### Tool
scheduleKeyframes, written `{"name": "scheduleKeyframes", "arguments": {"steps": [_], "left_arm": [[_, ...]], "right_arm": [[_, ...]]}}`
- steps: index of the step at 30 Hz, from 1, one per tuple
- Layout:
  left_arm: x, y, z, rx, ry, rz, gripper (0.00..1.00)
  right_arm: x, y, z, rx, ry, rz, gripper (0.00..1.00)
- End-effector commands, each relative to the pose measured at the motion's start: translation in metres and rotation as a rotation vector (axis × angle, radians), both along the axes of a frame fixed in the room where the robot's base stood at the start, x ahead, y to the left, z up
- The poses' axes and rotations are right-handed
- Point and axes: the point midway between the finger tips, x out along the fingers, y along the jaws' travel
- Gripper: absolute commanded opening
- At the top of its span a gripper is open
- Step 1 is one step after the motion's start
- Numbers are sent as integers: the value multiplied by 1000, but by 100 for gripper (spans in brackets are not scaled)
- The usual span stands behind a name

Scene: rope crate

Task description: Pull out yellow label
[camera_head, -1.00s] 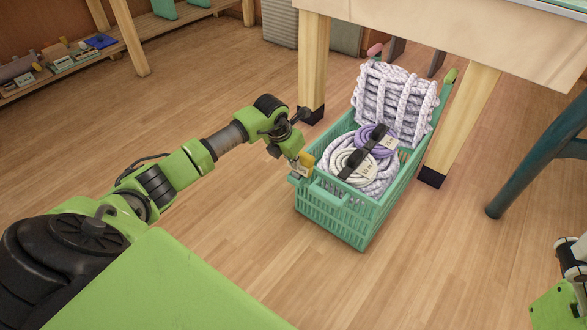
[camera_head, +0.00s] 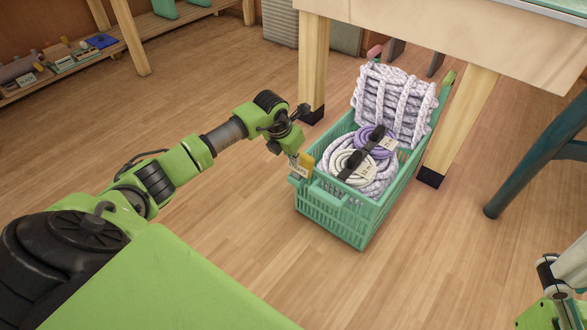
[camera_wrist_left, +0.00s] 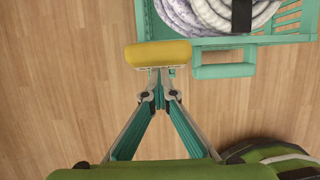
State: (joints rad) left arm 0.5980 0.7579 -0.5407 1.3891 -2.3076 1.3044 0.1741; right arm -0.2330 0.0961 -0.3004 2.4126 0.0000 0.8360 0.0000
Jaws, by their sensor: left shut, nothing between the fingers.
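A yellow label (camera_head: 307,162) is at the near left corner of the green crate (camera_head: 340,215). In the left wrist view the yellow label (camera_wrist_left: 158,54) lies across the picture just beyond my fingertips, beside the crate's handle. My left gripper (camera_head: 294,156) is at that corner, right at the label. In the left wrist view my left gripper (camera_wrist_left: 160,78) has its fingertips together, with nothing seen between them. Whether the tips touch the label is hard to tell. My right gripper's fingers do not show; only part of my right arm is at the lower right.
The crate holds coiled white rope (camera_head: 348,160), a purple coil (camera_head: 372,140) and a stack of bundled rope (camera_head: 395,100). It stands between wooden legs of a table (camera_head: 450,40). A dark green leg (camera_head: 535,160) stands at right. The floor in front is clear.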

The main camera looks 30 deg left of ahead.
Motion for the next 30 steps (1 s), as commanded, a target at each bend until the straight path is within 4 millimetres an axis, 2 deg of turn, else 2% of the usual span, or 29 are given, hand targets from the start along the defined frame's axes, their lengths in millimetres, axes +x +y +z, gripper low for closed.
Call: {"name": "scheduleKeyframes", "arguments": {"steps": [10,11,12,13,23,26,30], "left_arm": [[0,0,1,0,0,0,0],[0,0,1,0,0,0,4],[0,0,1,0,0,0,14],[0,0,1,0,0,0,18],[0,0,1,0,0,0,18],[-2,0,8,0,-2,-1,18],[-9,2,29,2,-4,-1,18]], "right_arm": [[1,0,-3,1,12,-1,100],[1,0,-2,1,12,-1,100],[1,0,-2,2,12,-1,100],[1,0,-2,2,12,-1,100],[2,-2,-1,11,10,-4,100],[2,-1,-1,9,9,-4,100],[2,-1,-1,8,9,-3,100]]}}
